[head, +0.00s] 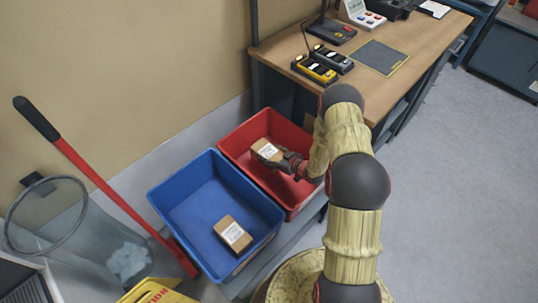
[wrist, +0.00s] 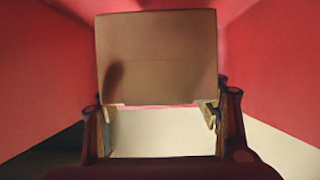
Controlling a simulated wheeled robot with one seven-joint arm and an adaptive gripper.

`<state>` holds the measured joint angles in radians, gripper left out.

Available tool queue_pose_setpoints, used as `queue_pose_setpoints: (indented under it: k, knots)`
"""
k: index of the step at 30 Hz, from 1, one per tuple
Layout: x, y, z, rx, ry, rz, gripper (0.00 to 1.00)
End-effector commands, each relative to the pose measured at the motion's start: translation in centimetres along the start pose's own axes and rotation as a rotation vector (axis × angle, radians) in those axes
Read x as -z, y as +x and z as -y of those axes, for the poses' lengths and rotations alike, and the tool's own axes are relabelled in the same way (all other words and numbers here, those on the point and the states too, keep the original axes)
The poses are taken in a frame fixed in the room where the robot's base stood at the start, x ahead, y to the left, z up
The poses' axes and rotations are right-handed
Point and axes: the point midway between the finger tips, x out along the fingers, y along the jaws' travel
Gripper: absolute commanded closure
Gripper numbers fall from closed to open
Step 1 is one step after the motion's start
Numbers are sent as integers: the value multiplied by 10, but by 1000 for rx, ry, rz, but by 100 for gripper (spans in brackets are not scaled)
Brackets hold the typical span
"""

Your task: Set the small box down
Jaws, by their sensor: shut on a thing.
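The small box (head: 266,149), brown cardboard with a white label, is held in my gripper (head: 297,165) at the red bin (head: 228,141) in the head view. My gripper is shut on it. In the wrist view the small box (wrist: 157,58) fills the upper middle, with a finger of my gripper (wrist: 160,118) at each lower side. Red walls surround the box there. I cannot tell whether the box touches the bin floor.
A blue bin (head: 184,196) stands left of the red bin and holds another labelled brown box (head: 233,233). A wooden workbench (head: 408,50) with devices is behind and to the right. A red-handled tool (head: 100,184) and a clear waste bin (head: 85,235) are at left.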

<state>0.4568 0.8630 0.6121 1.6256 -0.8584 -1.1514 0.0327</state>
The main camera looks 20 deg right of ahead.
Motion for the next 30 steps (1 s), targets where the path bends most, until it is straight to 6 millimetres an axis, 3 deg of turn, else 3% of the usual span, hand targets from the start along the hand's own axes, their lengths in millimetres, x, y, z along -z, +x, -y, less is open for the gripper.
queue_pose_setpoints:
  k: [18,19,30]
  knots:
    - [-14,4,1,1,4,2,73]
    - [-15,4,2,1,5,4,36]
    - [-19,3,4,3,10,8,18]
